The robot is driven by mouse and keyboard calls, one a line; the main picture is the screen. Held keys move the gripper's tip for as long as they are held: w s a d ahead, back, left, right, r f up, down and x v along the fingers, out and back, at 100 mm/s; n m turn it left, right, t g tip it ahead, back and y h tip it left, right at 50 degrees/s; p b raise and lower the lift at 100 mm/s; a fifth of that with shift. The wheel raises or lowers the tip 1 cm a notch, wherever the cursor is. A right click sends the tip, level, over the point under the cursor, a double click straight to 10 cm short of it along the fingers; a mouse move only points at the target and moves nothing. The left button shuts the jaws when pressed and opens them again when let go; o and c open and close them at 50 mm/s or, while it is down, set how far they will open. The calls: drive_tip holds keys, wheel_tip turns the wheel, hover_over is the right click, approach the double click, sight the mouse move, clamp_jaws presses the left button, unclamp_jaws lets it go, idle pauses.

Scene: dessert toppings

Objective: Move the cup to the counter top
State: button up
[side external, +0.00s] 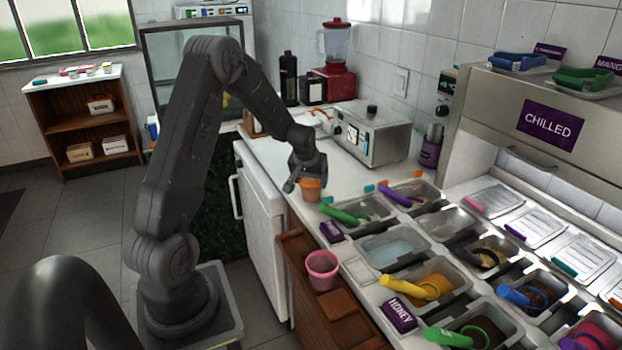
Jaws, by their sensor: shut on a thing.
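My gripper (304,179) is shut on a small orange-brown cup (311,191), gripping it near its rim. The cup is upright at the near edge of the white counter top (262,153), just left of the topping pans. I cannot tell whether its base touches the counter. A pink cup (322,271) stands upright on a wooden ledge (341,306) in front of the counter, apart from my gripper. The fingers partly hide the orange cup's upper left side.
A pan with a green-handled scoop (343,215) and several more topping pans lie to the right. A purple block (332,232) sits just in front of the held cup. A silver appliance (372,136) stands behind. The counter left of the cup has bare room.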

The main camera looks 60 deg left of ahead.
drive_tip(key=o, duration=0.9)
drive_tip(key=shift+o, duration=0.2)
drive_tip(key=shift+r, duration=0.1)
wheel_tip(320, 180, up, 8)
idle(0.7)
idle(0.4)
